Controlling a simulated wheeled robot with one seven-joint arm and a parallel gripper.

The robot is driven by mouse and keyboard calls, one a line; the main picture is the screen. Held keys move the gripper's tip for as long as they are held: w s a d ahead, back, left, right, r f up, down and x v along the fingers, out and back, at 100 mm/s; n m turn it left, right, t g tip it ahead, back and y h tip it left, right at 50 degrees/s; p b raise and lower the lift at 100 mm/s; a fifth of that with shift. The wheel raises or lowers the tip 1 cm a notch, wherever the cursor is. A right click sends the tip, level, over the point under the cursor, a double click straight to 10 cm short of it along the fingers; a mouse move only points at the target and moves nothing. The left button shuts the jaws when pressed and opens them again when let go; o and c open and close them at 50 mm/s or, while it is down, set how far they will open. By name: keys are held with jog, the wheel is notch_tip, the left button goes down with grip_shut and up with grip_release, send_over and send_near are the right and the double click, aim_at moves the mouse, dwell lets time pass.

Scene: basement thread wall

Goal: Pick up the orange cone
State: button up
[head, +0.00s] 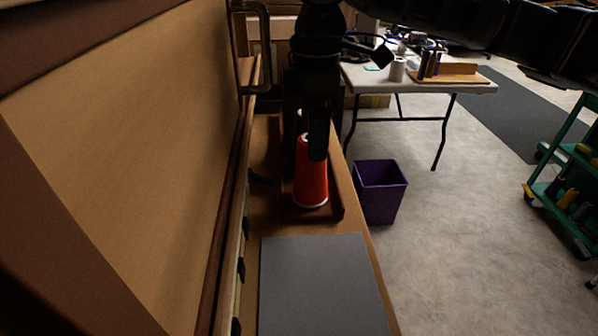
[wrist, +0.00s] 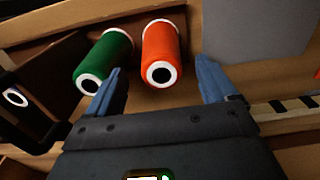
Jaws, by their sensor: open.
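The orange cone (head: 311,178) is an orange-red thread cone with white ends, upright on the wooden shelf in the head view. In the wrist view the orange cone (wrist: 161,50) lies between and just beyond the fingertips. My gripper (wrist: 161,82) is open and empty, its two blue fingers apart. In the head view my gripper (head: 318,140) hangs over the cone and hides its upper back part. I cannot tell whether a finger touches the cone.
A green cone (wrist: 104,58) stands close left of the orange one in the wrist view. A grey mat (head: 325,285) lies on the shelf in front. A tall tan panel (head: 130,130) borders the left. A purple bin (head: 380,190) stands on the floor right.

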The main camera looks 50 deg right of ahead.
notch_tip(320, 180, down, 7)
jog(key=shift+a+r+b, duration=0.1)
jog(key=shift+a+b, duration=0.05)
jog(key=shift+b, duration=0.5)
jog(key=c, duration=1.3)
notch_tip(320, 180, up, 28)
jog(key=p, duration=0.5)
